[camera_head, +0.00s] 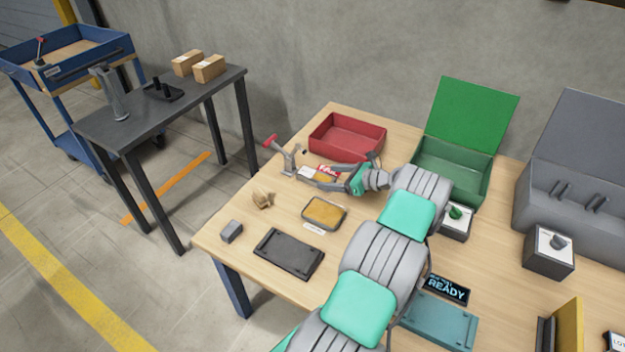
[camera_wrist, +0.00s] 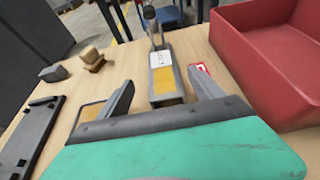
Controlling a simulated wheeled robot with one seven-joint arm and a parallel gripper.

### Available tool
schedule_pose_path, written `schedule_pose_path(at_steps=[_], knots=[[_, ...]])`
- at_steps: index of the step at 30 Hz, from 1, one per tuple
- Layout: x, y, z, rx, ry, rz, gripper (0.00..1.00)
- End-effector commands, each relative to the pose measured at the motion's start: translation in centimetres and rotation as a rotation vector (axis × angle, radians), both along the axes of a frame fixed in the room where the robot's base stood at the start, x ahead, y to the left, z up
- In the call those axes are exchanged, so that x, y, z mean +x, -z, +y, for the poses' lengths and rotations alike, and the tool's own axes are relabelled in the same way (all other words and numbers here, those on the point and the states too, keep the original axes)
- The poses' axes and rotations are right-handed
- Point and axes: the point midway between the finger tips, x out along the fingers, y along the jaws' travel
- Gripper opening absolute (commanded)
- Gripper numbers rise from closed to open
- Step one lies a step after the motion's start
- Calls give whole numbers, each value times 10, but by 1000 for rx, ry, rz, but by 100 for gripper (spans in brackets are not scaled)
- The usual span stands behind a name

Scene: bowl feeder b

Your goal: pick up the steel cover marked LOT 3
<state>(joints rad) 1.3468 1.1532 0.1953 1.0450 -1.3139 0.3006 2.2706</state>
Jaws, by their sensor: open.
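A grey metal piece (camera_wrist: 163,75) with a yellow area and a white label lies on the wooden table, between my gripper's fingers in the wrist view. The label seems to begin with LOT; its number is too small to read. In the head view the piece (camera_head: 308,173) is partly hidden by my gripper. My gripper (camera_head: 323,171) is open and points left, low over the table. In the wrist view its fingers (camera_wrist: 160,80) stand on either side of the piece's near end, with gaps visible. A second grey-rimmed yellow piece (camera_head: 323,213) lies nearer, with a white tag beside it.
A toggle clamp (camera_head: 284,156) with a red handle stands just beyond the piece. The red bin (camera_head: 318,140) is close on the right in the wrist view. A dark plate (camera_head: 289,255) lies at the near left.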

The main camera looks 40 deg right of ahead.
Motion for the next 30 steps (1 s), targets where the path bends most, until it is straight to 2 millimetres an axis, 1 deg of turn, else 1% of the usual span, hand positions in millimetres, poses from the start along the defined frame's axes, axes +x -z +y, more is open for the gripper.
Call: schedule_pose_path(at_steps=[4, 9, 12, 17, 30], knots=[[15, 9, 2, 0, 2, 2, 76], [43, 21, 10, 0, -1, 2, 76], [49, 23, 11, -2, 1, 3, 76], [49, 23, 12, -3, -1, 2, 76], [49, 23, 13, -2, -3, 4, 40]])
